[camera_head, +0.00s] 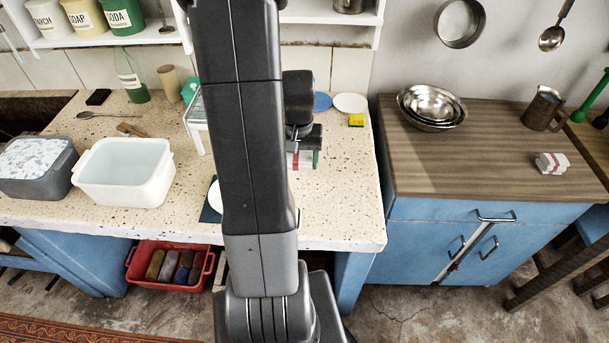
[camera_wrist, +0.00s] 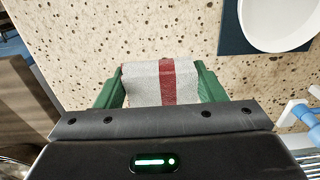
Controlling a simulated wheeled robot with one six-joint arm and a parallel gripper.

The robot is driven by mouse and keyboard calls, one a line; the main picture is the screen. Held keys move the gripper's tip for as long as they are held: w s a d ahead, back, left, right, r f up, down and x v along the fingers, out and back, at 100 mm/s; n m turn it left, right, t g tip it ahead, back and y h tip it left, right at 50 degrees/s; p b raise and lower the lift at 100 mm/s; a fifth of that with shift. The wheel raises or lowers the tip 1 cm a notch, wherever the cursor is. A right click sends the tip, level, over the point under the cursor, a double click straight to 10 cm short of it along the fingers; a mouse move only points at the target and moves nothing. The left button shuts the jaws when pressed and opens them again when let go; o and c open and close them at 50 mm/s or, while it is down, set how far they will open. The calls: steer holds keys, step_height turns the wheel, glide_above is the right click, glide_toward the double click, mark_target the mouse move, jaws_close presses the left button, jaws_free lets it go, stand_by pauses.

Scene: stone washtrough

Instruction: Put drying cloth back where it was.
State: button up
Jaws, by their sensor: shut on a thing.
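The drying cloth (camera_wrist: 148,84) is white-grey with a red stripe. In the wrist view it sits between the two green fingers of my gripper (camera_wrist: 160,88), which is shut on it. In the head view the cloth (camera_head: 303,160) shows partly below my gripper (camera_head: 305,158), over the right part of the speckled stone counter (camera_head: 340,210). My arm hides part of that area. I cannot tell whether the cloth touches the counter. A second folded white cloth with a red stripe (camera_head: 552,163) lies on the wooden cabinet top (camera_head: 480,165) at the right.
A yellow sponge (camera_head: 356,120), a white plate (camera_head: 350,103) and a blue plate (camera_head: 322,102) lie behind my gripper. A white tub (camera_head: 124,172) stands at left. Metal bowls (camera_head: 431,106) and a metal jug (camera_head: 543,109) stand on the wooden top. The counter's front right is clear.

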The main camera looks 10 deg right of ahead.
mark_target(299, 158)
steer(key=shift+f, duration=3.25)
steer(key=shift+f, duration=0.1)
steer(key=shift+f, duration=0.2)
steer(key=o, duration=1)
steer(key=shift+r, duration=0.1)
steer(key=shift+c, duration=0.2)
step_height(299, 158, up, 12)
steer(key=shift+r, duration=0.2)
steer(key=shift+f, duration=0.1)
steer(key=shift+f, duration=5.4)
